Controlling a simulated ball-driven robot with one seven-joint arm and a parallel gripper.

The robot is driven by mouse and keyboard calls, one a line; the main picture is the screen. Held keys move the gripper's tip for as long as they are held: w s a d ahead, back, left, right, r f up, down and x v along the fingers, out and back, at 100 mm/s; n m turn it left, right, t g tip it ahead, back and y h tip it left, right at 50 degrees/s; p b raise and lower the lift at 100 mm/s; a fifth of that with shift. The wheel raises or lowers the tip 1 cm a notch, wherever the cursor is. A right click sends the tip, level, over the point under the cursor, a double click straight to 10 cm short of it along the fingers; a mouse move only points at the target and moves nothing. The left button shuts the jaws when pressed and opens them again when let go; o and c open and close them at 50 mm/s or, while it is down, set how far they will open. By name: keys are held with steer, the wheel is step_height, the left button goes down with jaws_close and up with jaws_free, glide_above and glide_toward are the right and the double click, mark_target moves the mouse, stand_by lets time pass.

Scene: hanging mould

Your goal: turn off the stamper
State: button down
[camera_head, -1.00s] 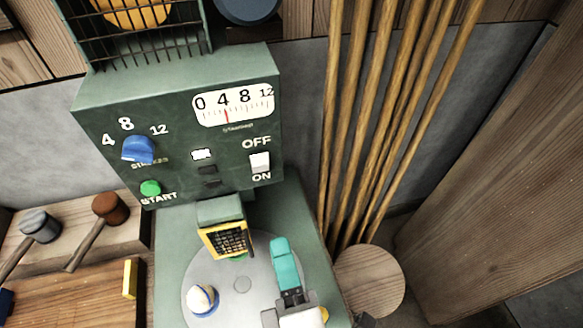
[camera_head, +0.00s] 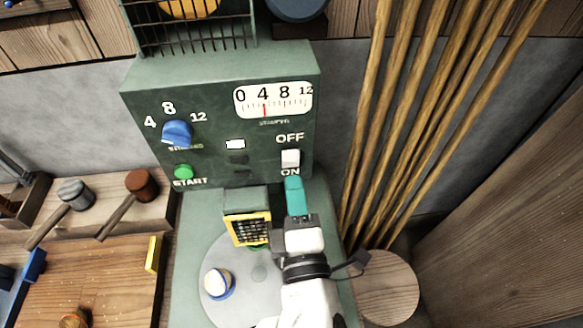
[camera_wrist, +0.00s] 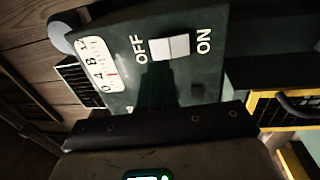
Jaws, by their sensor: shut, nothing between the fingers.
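The stamper (camera_head: 220,100) is a green machine with a front panel. A white rocker switch (camera_head: 290,159) sits at the panel's right, with OFF printed above it and ON below it. In the wrist view the switch (camera_wrist: 170,48) lies between the two words; I cannot tell surely which side is pressed. My gripper (camera_head: 294,182) is shut and empty, its teal fingers pointing up at the panel. The fingertips are just below the switch in the head view, over or near the ON label. Contact with the panel cannot be made out.
The panel also has a blue knob (camera_head: 177,133), a green START button (camera_head: 183,171) and a dial (camera_head: 273,100). A yellow-framed stamp head (camera_head: 248,228) and a round plate (camera_head: 225,250) are left of my arm. Wooden poles (camera_head: 420,120) stand to the right.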

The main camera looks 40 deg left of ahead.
mark_target(289, 156)
steer(key=shift+x, duration=2.1)
steer(key=shift+w+a+r, duration=0.1)
